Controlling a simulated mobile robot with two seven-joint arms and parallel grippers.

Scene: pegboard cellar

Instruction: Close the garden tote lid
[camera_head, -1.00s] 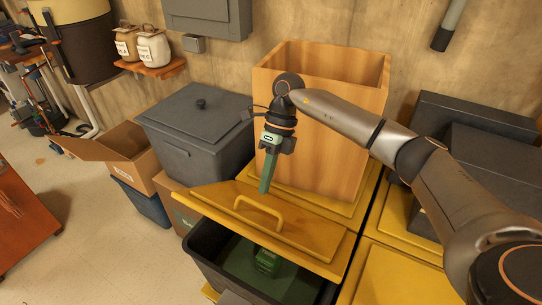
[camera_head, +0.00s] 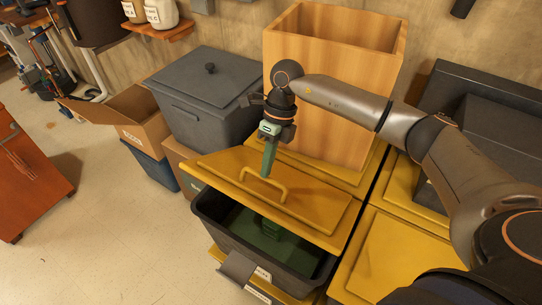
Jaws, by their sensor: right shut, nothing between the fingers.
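The garden tote is a dark bin (camera_head: 228,249) with a yellow lid (camera_head: 310,220) that has a raised loop handle (camera_head: 280,193). The lid is partly open: it covers the back of the bin, and its front edge stands above the rim, leaving a gap at the front. Dark green contents (camera_head: 250,227) show through the gap. My right gripper (camera_head: 267,173) is shut and empty, pointing down with its green fingertips just behind the handle. I cannot tell whether they touch the lid. My left gripper is out of view.
A tall open wooden box (camera_head: 325,105) stands right behind the lid. A grey lidded bin (camera_head: 205,118) and an open cardboard box (camera_head: 130,120) are to the left. Another yellow lid (camera_head: 390,260) lies to the right, below my right arm. The floor at the lower left is clear.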

